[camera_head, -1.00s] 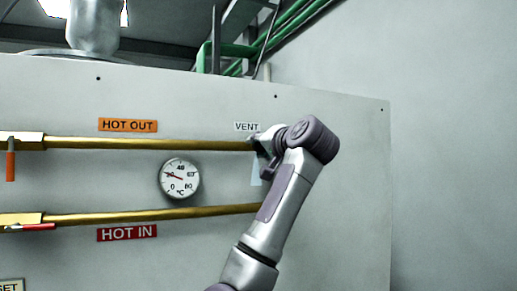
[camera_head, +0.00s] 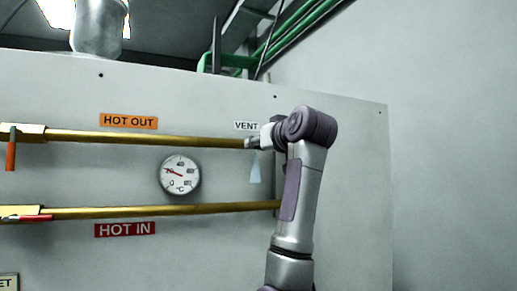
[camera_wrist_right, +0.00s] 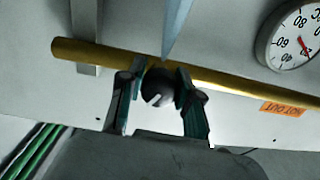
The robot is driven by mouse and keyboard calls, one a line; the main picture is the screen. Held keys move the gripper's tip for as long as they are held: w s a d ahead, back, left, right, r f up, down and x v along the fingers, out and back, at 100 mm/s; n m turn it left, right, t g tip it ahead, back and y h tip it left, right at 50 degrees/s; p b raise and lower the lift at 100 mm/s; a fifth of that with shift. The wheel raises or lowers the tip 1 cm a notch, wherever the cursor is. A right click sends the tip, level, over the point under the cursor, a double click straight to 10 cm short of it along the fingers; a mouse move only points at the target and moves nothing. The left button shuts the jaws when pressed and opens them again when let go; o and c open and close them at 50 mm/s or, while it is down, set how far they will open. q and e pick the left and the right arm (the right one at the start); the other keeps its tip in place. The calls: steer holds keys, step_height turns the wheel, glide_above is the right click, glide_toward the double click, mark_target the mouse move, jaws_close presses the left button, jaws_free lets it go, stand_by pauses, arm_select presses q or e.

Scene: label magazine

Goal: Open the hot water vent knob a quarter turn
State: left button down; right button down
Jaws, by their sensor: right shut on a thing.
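The vent knob (camera_wrist_right: 157,88) is a dark round knob with a white mark, at the end of the upper brass pipe (camera_head: 150,138). The VENT label (camera_head: 245,126) is just above it in the head view. My right gripper (camera_head: 253,143) is at the knob and hides it in the head view. In the right wrist view my right gripper (camera_wrist_right: 160,78) has one finger on each side of the knob, shut on it. My left gripper is not in view.
A pale tapered piece (camera_head: 255,168) hangs below the pipe end. A round gauge (camera_head: 180,175), a lower brass pipe (camera_head: 150,211) and red-handled valves (camera_head: 11,155) are on the grey panel (camera_head: 350,200). Green pipes (camera_head: 300,35) run above. The panel's right side is bare.

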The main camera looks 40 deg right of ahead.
steer(key=shift+r+n, duration=0.1)
steer(key=shift+n, duration=0.9)
steer(key=c, duration=0.8)
jaws_free()
steer(key=shift+o, duration=0.2)
steer(key=v, duration=1.2)
